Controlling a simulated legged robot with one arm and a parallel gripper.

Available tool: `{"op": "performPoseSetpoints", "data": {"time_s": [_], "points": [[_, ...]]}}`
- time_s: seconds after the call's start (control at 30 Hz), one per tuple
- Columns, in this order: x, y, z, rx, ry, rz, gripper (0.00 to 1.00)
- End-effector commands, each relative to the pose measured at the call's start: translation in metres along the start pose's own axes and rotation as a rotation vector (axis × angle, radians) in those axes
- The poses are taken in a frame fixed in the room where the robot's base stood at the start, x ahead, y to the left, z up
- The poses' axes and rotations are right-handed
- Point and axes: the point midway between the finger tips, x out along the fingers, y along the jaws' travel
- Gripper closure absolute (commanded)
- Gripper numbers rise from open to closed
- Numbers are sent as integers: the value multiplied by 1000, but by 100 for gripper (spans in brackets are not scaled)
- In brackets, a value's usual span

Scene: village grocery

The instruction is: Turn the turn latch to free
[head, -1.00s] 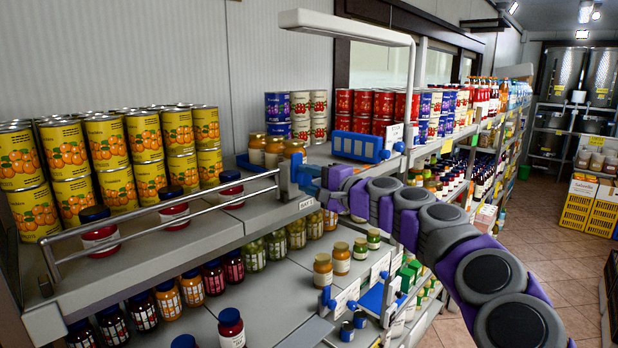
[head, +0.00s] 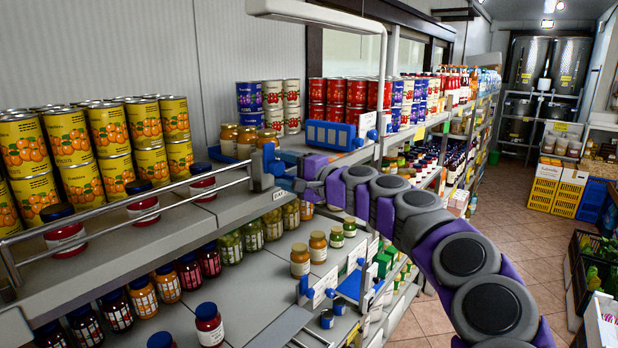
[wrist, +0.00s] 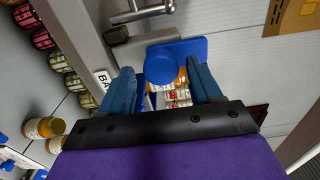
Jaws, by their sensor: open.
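The turn latch shows in the wrist view as a blue round knob (wrist: 159,66) in front of a flat blue plate (wrist: 190,48). It sits by the end of a metal rail on the shelf. My gripper (wrist: 163,80) is open, with one blue finger on each side of the knob. I cannot tell whether either finger touches it. In the head view my gripper (head: 287,166) is at the rail's end, where it and the blue latch parts (head: 269,157) overlap. The latch's turn angle is hard to make out.
The metal rail (head: 130,207) runs along the shelf edge before red jars and stacked yellow cans (head: 68,140). A blue box-like piece (head: 331,134) stands behind my wrist. The tiled aisle (head: 500,235) on the right is open.

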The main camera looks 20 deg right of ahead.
Motion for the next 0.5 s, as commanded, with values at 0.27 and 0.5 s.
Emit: {"op": "performPoseSetpoints", "data": {"time_s": [0.27,0.5], "points": [[-50,0,-1,-2,3,-4,36],[-100,1,-4,0,6,-4,36]]}}
